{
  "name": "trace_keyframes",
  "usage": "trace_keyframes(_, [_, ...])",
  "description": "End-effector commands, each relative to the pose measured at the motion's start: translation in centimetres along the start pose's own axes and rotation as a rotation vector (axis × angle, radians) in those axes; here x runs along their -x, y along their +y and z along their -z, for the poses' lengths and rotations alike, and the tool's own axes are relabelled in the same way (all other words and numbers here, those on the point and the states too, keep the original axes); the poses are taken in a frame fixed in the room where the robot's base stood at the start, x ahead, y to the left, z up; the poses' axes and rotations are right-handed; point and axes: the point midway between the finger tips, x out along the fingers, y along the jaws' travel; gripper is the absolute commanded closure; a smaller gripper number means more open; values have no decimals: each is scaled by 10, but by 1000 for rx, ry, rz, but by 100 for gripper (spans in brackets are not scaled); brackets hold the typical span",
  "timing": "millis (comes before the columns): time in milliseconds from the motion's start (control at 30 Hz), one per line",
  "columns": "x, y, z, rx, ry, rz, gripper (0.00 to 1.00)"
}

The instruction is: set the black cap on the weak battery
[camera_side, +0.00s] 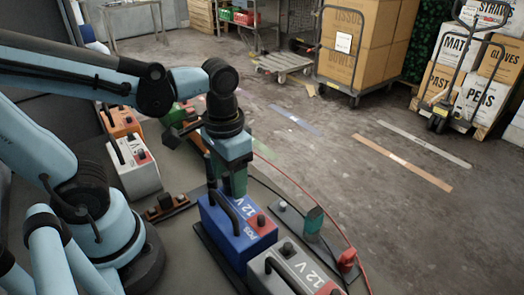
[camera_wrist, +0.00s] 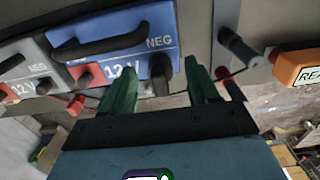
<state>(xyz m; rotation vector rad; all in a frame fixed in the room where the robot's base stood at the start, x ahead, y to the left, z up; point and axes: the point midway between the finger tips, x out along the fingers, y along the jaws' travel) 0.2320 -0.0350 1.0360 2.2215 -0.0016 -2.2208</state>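A blue 12 V battery (camera_side: 240,228) stands under my gripper (camera_side: 235,190). It also shows in the wrist view (camera_wrist: 185,25), marked NEG. A black cylindrical piece, apparently the black cap (camera_wrist: 160,75), is at its NEG end. My gripper's two green fingers (camera_wrist: 160,76) are apart, with the black piece between their tips and a gap on each side. Whether they touch it cannot be told. A red cap (camera_side: 261,221) is on the blue battery's POS end. A grey 12 V battery (camera_side: 290,268) stands in front. Which battery is weak cannot be told.
A white battery (camera_side: 134,166) and an orange unit (camera_side: 122,122) stand at left. An orange box (camera_wrist: 298,70) shows at right in the wrist view.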

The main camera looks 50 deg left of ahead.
Motion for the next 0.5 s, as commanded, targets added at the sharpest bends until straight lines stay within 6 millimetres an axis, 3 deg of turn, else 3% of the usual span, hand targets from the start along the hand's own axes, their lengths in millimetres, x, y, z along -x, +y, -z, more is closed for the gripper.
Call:
trace_keyframes(267, [2, 0, 0, 0, 0, 0, 41])
trace_keyframes(500, [22, 0, 0, 0, 0, 0, 41])
